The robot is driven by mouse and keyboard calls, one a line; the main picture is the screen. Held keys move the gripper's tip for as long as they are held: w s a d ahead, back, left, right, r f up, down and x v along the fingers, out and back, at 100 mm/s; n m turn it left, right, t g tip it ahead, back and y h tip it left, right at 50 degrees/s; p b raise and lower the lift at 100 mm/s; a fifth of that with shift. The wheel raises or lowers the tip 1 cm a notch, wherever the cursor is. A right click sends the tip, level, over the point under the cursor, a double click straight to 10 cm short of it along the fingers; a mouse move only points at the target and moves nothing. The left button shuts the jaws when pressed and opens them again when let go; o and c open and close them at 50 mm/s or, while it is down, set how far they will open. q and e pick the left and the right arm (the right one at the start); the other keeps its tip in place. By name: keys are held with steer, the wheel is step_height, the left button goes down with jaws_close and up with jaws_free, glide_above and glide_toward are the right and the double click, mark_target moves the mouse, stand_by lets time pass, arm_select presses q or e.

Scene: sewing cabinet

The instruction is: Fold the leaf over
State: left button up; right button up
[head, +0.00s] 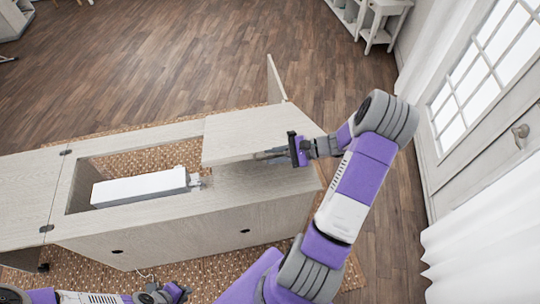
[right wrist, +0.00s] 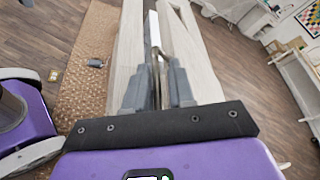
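The pale wood sewing cabinet (head: 200,238) has a long opening in its top, with a white sewing machine (head: 140,187) lying in it. One leaf (head: 28,190) extends flat off the cabinet's left end, with dark hinges at the joint. Another pale leaf (head: 245,130) lies over the right part of the top. My right gripper (head: 262,155) is at this leaf's front edge, pointing left. In the right wrist view its fingers (right wrist: 157,88) stand apart with a narrow gap; contact with the leaf is unclear. My left gripper (head: 165,294) is low at the bottom edge, its fingers unclear.
A narrow upright panel (head: 275,80) stands behind the cabinet's right end. A woven rug (head: 195,278) lies under the cabinet. A white shelf (head: 378,20) is at the back, a door with panes and a white curtain (head: 490,225) at the right. The wooden floor behind is clear.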

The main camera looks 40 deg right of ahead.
steer(key=v, duration=0.6)
stand_by(0.4)
